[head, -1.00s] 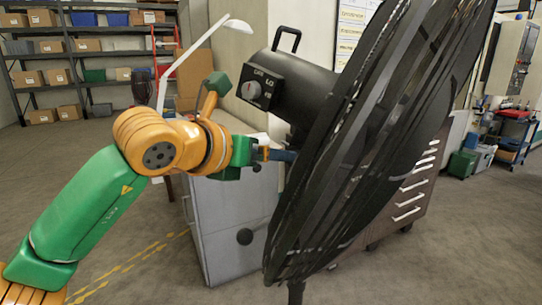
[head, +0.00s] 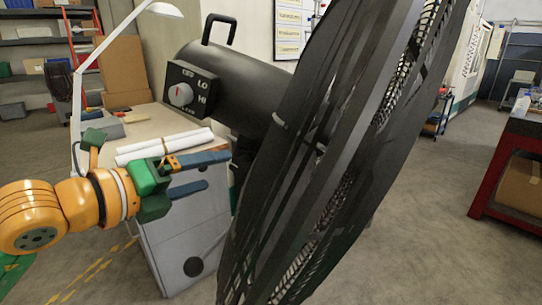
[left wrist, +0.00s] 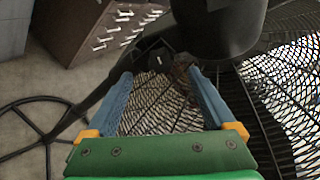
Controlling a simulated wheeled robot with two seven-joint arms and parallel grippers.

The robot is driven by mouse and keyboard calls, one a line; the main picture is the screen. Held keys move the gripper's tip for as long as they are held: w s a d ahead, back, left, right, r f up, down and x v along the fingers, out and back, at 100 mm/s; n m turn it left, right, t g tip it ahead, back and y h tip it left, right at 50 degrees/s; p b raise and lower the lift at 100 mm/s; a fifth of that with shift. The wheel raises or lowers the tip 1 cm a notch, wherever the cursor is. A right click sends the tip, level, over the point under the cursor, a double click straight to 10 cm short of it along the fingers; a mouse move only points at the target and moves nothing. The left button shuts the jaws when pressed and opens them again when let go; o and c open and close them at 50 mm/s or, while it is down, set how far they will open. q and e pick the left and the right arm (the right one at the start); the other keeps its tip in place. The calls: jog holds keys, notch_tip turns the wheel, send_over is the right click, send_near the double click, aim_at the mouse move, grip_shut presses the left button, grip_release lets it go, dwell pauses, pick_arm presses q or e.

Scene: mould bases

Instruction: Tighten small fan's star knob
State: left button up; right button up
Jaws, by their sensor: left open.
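The black fan fills the middle and right of the head view, with its grille (head: 330,150) side-on and its motor housing (head: 235,80) behind it. A speed dial (head: 181,94) is on the housing's rear box. My left gripper (head: 218,168) is open just below the housing, with blue fingers pointing right towards the fan's neck. In the left wrist view, the open fingers (left wrist: 160,72) have a dark bracket-like part (left wrist: 152,56) with a pale spot ahead between their tips. I cannot tell whether it is the star knob. Nothing is held. My right gripper is out of view.
A grey cabinet (head: 185,240) with rolled white papers (head: 165,146) on top stands behind the gripper. A white desk lamp (head: 163,9) rises behind it. A red workbench (head: 494,170) is at right. The fan's ringed base (left wrist: 48,140) shows in the left wrist view.

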aim_at(237, 167)
pick_arm(q)
jog(key=p+x, duration=0.3)
jog(key=x, duration=0.3)
jog(key=shift+d+r, duration=0.1)
jog(key=shift+d, duration=0.2)
jog(key=shift+w+d+f, duration=0.1)
jog(key=shift+w+f, duration=0.2)
jog(key=shift+s, duration=0.1)
jog(key=c, duration=1.4)
